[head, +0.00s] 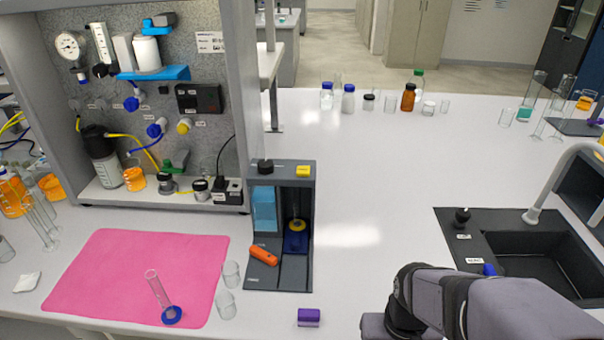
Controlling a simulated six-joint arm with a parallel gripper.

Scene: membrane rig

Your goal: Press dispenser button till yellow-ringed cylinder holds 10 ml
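The dispenser (308,265) is a dark grey upright unit left of centre. It has a yellow block (304,171) and a black knob (265,166) on top, a light-blue tank (264,210) in its left side, and an orange lever-like part (263,255) low at the front. I cannot tell which part is the button. The yellow-ringed cylinder (297,224) stands in the right bay over a dark blue base; its liquid level is too small to read. My arm reaches in at the lower right, clear of the dispenser; my gripper's fingers do not show.
A pink mat (110,270) at left holds a clear cylinder with a blue foot (171,315). Two glass beakers (226,304) stand by its right edge. A purple block (309,317) lies before the dispenser. A sink (530,258) is at right. The bench between dispenser and sink is clear.

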